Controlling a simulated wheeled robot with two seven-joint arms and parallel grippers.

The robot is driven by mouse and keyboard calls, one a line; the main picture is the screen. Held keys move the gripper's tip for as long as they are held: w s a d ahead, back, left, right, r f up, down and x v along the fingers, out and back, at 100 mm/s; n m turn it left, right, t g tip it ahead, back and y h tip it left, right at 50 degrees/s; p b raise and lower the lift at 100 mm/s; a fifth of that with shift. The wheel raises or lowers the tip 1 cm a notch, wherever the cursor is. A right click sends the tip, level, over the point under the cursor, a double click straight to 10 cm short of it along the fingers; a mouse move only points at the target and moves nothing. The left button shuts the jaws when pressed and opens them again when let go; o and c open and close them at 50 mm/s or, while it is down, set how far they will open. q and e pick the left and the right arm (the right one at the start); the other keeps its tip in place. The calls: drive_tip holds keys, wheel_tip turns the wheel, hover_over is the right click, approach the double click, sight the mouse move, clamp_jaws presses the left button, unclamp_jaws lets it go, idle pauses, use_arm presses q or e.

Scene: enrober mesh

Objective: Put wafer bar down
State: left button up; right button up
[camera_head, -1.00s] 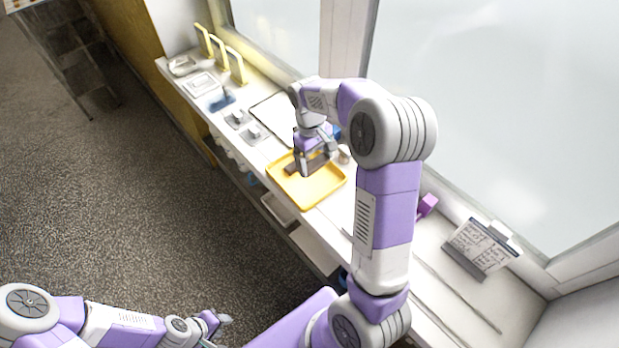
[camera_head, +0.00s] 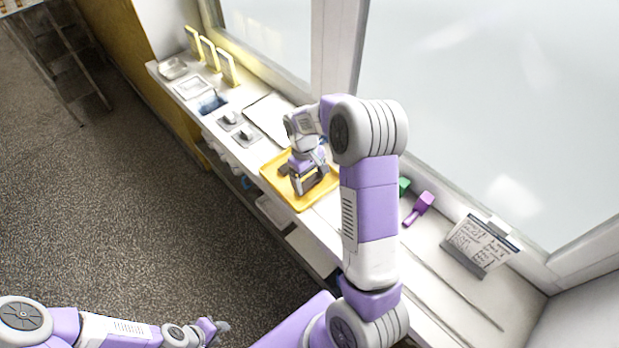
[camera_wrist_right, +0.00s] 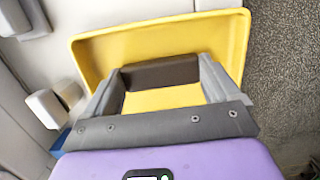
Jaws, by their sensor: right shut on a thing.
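The wafer bar (camera_wrist_right: 160,72) is a dark brown block. In the right wrist view it spans the gap between the fingertips of my right gripper (camera_wrist_right: 158,78), which is shut on it. The yellow tray (camera_wrist_right: 228,35) lies beneath and around the bar; I cannot tell whether the bar touches its floor. In the head view my right gripper (camera_head: 306,190) is low over the tray (camera_head: 298,208) and hides part of it. A small brown patch shows in the tray left of the gripper. My left gripper (camera_head: 219,327) is at the bottom, away from the counter; its fingers are too small to judge.
The tray stands on a narrow white counter along the windows. Behind it are grey fixtures (camera_head: 243,134), a blue item (camera_head: 211,102) and yellow uprights (camera_head: 211,55). A purple item (camera_head: 418,208), a green item (camera_head: 404,187) and a sign (camera_head: 481,243) are to the right.

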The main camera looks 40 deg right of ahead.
drive_tip(key=o, duration=0.5)
drive_tip(key=shift+f, duration=0.1)
drive_tip(key=r+p, duration=0.1)
drive_tip(key=r, duration=0.3)
drive_tip(key=w+r, duration=0.1)
drive_tip(key=r, duration=0.3)
drive_tip(key=r+p, duration=0.1)
drive_tip(key=r, duration=0.3)
drive_tip(key=shift+w+a+r+p, duration=0.1)
drive_tip(key=shift+w+r+p, duration=0.05)
drive_tip(key=shift+w+p, duration=0.25)
